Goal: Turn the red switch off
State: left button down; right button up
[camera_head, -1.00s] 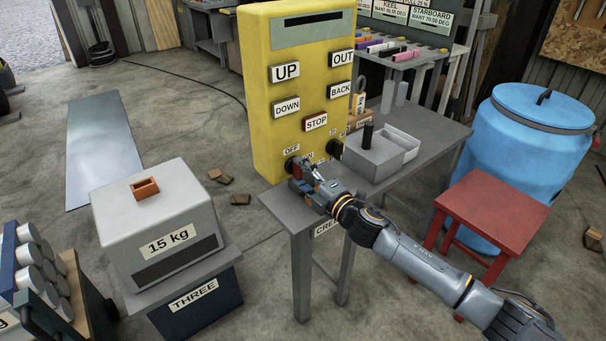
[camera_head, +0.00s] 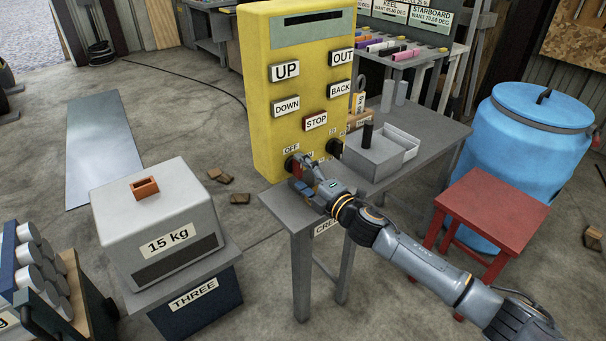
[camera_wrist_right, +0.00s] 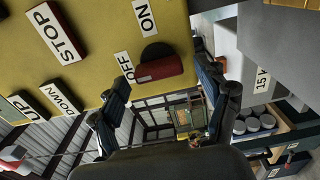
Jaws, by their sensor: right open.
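The red switch (camera_wrist_right: 158,70) is a red bar on a dark round base on the yellow panel (camera_wrist_right: 95,75). It sits beside the OFF label (camera_wrist_right: 124,64) and the ON label (camera_wrist_right: 145,17). In the head view, the switch (camera_head: 295,164) is low on the yellow panel (camera_head: 262,110), partly covered by my right gripper (camera_head: 302,177). The right gripper (camera_wrist_right: 165,88) is open, with one finger on each side of the red bar in the wrist view. Whether a finger touches it, I cannot tell. My left gripper is not in view.
The panel stands on a grey table (camera_head: 440,135) with a grey box (camera_head: 372,160) beside it. A red stool (camera_head: 495,205) and blue barrel (camera_head: 545,120) stand at the right. A 15 kg block (camera_head: 155,215) is at the left.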

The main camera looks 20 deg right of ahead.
jog(key=shift+s, duration=0.1)
jog(key=v, duration=1.1)
jog(key=shift+s+d, duration=0.15)
jog(key=shift+s, duration=0.25)
jog(key=s+d+f+m+g+h, duration=0.1)
jog(key=d+f+m+g+h, duration=0.2)
jog(key=f, duration=0.7)
jog(key=d+f+m+h, duration=0.1)
jog(key=d+f+m, duration=0.3)
jog(key=f, duration=0.6)
jog(key=s+d+f+m+g+h, duration=0.15)
jog(key=s+f, duration=0.25)
jog(key=f, duration=0.4)
jog(key=s+d+f+m+g+h, duration=0.1)
jog(key=s+f+m+g, duration=0.15)
jog(key=s+f, duration=0.45)
jog(key=s+a+f+m+g, duration=0.3)
jog(key=s+f+m+g, duration=0.2)
jog(key=s+f, duration=1.25)
jog(key=s+a+f+m+g, duration=0.2)
jog(key=s+a+f, duration=0.1)
jog(key=s, duration=0.6)
jog(key=s+a+f+m+g, duration=0.1)
jog(key=s+a+f, duration=0.3)
jog(key=s, duration=0.5)
jog(key=shift+s+m+g, duration=0.25)
jog(key=shift+m+g, duration=0.15)
jog(key=shift+g, duration=0.1)
